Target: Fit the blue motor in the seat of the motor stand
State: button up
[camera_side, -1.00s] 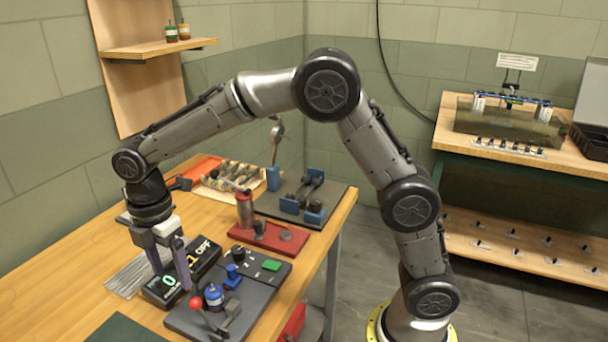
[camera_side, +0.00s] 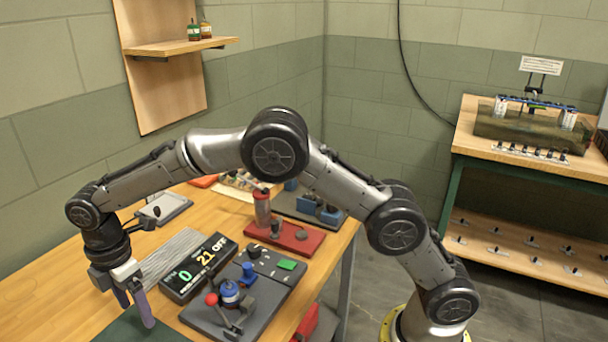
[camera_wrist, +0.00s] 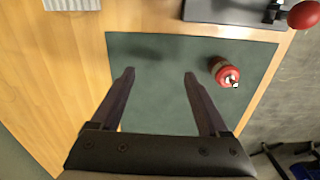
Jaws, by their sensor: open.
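A blue motor (camera_side: 230,292) stands upright on a dark grey plate (camera_side: 205,318), beside a lever with a red knob (camera_side: 211,299). This plate looks like the motor stand; I cannot tell how deep the motor sits in it. My gripper (camera_side: 137,312) is open and empty, pointing down over a dark green mat (camera_side: 135,332), to the left of the blue motor. The wrist view shows my open gripper (camera_wrist: 159,74) with bare mat between its fingers. The blue motor is not in the wrist view, where the red knob (camera_wrist: 303,14) shows at the top right.
A red motor-like cylinder (camera_wrist: 225,72) stands on the mat, right of my fingers. A display box (camera_side: 199,267), a small blue fixture (camera_side: 248,273) and a red base (camera_side: 290,238) stand behind. The table's edge lies to the right.

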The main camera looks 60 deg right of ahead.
notch_tip(320, 180, down, 4)
notch_tip(320, 180, up, 14)
jog(key=s+d+r+m+t, duration=0.2)
jog(key=s+d+r, duration=0.1)
jog(key=d+r, duration=0.7)
jog(key=s+d+r+m+t, duration=0.25)
jog(key=s+d+r, duration=0.4)
jog(key=s, duration=0.35)
jog(key=s+d+f+m, duration=0.2)
jog(key=s+d+m, duration=0.1)
jog(key=s, duration=0.3)
jog(key=s+d+f+m, duration=0.2)
jog(key=s+d+m, duration=0.1)
jog(key=s, duration=0.4)
jog(key=shift+d+f+t, duration=0.15)
jog(key=shift+d+t, duration=0.15)
jog(key=shift+t, duration=0.15)
jog(key=shift+s+m, duration=0.1)
jog(key=shift+m, duration=0.15)
